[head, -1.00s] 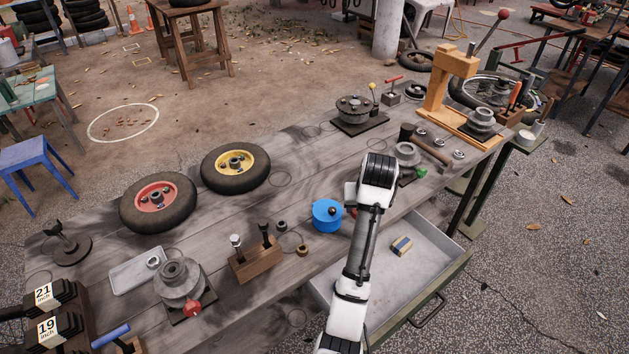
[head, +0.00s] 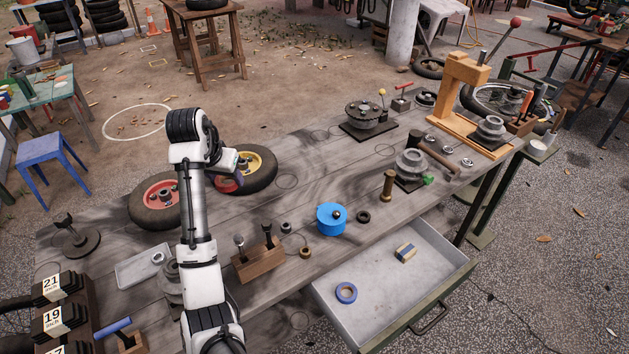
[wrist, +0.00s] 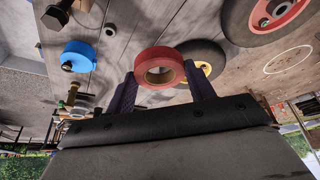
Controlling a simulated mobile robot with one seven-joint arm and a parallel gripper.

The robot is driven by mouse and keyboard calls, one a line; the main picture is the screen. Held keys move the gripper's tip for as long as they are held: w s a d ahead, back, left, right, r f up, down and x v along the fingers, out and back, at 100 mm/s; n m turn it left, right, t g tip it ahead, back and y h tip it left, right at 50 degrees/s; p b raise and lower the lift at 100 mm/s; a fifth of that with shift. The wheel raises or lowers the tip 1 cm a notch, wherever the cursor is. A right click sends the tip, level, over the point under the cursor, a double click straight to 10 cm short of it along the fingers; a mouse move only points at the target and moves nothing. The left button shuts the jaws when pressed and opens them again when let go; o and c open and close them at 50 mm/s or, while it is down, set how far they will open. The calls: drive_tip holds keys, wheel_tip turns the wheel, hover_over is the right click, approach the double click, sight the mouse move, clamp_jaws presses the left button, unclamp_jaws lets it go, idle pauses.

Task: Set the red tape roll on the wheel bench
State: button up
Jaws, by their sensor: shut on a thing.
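The red tape roll (wrist: 160,54) is between the two fingers of my gripper (wrist: 161,85) in the wrist view, its hole showing. My gripper is shut on it. In the head view my gripper (head: 232,172) is at the left, over or near the yellow-hubbed wheel (head: 258,168); the roll is mostly hidden there by my arm. The roll looks held above the bench; its exact height is hard to tell. The wheel bench (head: 322,167) is the long grey wooden bench carrying the wheels and hub parts.
A red-hubbed wheel (head: 150,210) lies partly behind my arm. A tool block (head: 258,263), a blue round container (head: 331,219) and a brass cylinder (head: 388,186) stand on the bench. The open drawer (head: 440,268) holds a blue tape roll (head: 346,292). The bench middle has bare patches.

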drive_tip(key=shift+s+a+r, duration=0.15)
drive_tip(key=shift+s+a, duration=0.15)
drive_tip(key=shift+a, duration=0.45)
wheel_tip(320, 180, down, 15)
drive_tip(key=b, duration=0.4)
drive_tip(key=shift+f+p, duration=0.5)
drive_tip(key=shift+f, duration=2.05)
drive_tip(key=shift+f, duration=0.15)
drive_tip(key=o, duration=1)
drive_tip(key=shift+c, duration=0.2)
